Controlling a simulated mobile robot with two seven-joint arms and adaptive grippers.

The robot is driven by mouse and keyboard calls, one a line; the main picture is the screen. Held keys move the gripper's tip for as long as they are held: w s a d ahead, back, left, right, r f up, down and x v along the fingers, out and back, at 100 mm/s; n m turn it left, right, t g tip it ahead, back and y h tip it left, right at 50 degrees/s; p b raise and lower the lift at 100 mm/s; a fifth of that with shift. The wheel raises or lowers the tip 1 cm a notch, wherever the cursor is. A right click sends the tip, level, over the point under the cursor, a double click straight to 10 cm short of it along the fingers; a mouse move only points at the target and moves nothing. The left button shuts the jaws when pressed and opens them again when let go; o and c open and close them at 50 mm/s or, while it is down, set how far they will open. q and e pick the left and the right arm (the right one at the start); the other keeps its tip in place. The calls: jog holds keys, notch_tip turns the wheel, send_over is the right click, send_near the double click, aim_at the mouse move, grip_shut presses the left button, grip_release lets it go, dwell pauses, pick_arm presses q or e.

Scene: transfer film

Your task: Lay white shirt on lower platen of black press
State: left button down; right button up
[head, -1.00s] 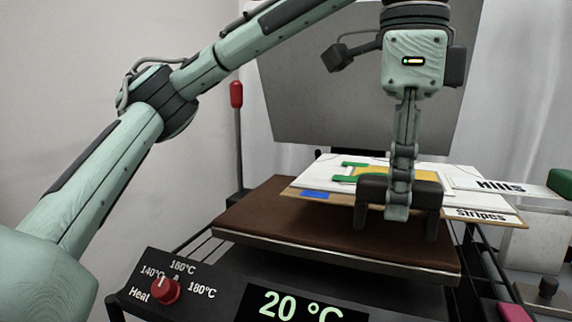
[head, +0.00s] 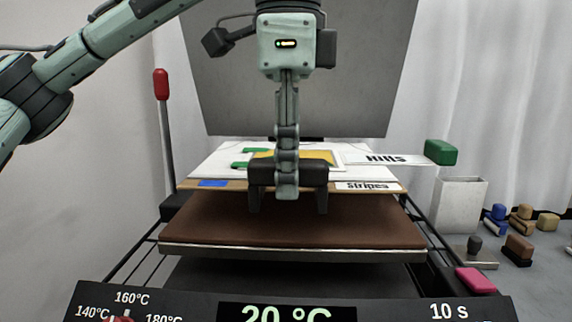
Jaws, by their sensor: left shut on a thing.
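The black press has a brown lower platen (head: 300,228) and a raised grey upper plate (head: 350,85) behind it. A thin tan board (head: 330,195) carries a flat white sheet, apparently the white shirt (head: 212,168), with a yellow and green print (head: 318,157) on top. The board is over the rear part of the platen; I cannot tell whether it touches. My left gripper (head: 287,190), pointing down, is shut on the black handle (head: 261,175) at the board's front edge. The gripper and handle hide part of the print. My right gripper is out of view.
A white strip marked Hills (head: 385,159) sticks out right, with a green block (head: 440,152) at its end. A red-knobbed lever (head: 161,85) stands left. A white box (head: 460,203), several small blocks and a pink block (head: 475,280) are at right. The control panel (head: 395,312) is in front.

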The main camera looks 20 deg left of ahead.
pick_arm(q)
jog(key=shift+f, duration=0.5)
notch_tip(320, 180, down, 5)
jog(key=shift+r, duration=0.1)
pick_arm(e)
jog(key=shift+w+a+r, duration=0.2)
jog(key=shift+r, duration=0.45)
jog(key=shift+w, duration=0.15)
